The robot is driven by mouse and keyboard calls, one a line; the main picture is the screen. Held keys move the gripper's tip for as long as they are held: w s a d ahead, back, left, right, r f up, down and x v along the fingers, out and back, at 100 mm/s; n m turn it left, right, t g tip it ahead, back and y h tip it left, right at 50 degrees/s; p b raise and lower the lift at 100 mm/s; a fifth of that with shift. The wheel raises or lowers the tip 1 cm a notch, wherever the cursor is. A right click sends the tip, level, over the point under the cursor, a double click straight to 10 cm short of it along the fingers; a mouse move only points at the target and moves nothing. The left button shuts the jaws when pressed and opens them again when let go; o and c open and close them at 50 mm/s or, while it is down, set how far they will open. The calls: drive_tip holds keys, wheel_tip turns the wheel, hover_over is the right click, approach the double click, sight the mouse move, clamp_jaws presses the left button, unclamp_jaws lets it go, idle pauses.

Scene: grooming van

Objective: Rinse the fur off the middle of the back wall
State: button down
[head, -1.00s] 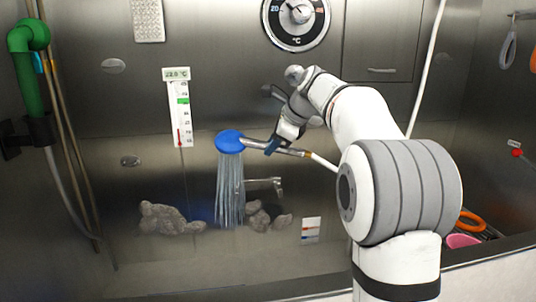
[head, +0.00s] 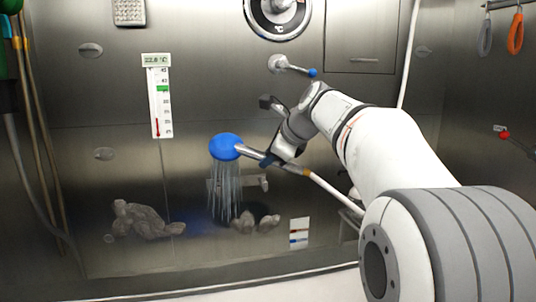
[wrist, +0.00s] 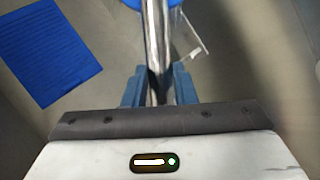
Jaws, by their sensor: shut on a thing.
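The shower head (head: 225,147) is blue with a metal handle, and water streams (head: 224,190) fall from it in front of the back wall (head: 205,100). My gripper (head: 275,160) is shut on the handle, which also shows between the two blue fingers in the wrist view (wrist: 157,55). Grey fur clumps lie low on the wall: a wide left clump (head: 145,220) and smaller right clumps (head: 243,224). The streams end between them, by the left edge of the right clumps. A bluish patch shows on the wall between the clumps.
A white hose (head: 335,193) runs from the handle to the right. A thermometer strip (head: 160,100), a temperature dial (head: 278,12) and a blue-tipped lever (head: 292,66) are on the wall. A blue mat (wrist: 50,50) shows in the wrist view. Rings (head: 515,33) hang at the right.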

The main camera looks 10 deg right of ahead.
drive_tip(key=shift+f, duration=0.55)
drive_tip(key=shift+d, duration=0.15)
drive_tip(key=shift+d, duration=0.5)
drive_tip(key=shift+a, duration=0.1)
drive_tip(key=shift+a+p, duration=0.55)
drive_tip(key=shift+d, duration=0.2)
drive_tip(key=shift+d, duration=0.45)
